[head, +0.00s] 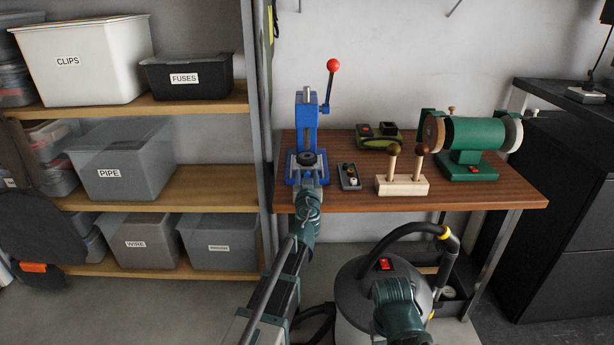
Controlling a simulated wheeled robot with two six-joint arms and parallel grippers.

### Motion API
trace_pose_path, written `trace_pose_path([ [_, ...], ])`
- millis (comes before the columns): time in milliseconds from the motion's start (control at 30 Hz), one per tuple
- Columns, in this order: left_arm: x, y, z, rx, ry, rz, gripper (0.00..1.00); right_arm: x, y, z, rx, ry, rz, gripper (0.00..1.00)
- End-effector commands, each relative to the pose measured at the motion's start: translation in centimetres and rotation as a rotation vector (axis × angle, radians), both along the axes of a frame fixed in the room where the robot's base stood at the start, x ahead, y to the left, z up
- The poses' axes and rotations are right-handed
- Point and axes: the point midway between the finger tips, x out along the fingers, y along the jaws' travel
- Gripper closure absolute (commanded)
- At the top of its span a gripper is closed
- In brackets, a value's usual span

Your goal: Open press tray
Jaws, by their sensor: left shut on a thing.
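The blue arbor press (306,125) with a red-knobbed lever stands at the left end of the wooden workbench. The press tray (294,177) is low at the front of the press, beneath a dark round plate. My left gripper (308,183) is at the front of the tray, shut on it; the fingers and the grasped part are small and mostly hidden by my wrist. How far the tray is out cannot be told. My right arm shows only as a dark link at the bottom; its gripper is not seen.
Right of the press on the workbench (350,203) are a small grey tray (349,184) of parts, a wooden block (402,186) with two handled tools, and a green grinder (474,134). A shop vacuum (355,290) stands in front. Shelves of bins are left.

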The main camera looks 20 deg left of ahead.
Motion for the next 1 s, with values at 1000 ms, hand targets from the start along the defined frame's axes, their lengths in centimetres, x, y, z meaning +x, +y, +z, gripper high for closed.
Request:
trace_pose_path([
  [1000,-3.7,-1.0,0.0,0.0,0.0,-0.002,1.0,0.0,0.0,0.0,0.0,0.0,0.0,0.5],
])
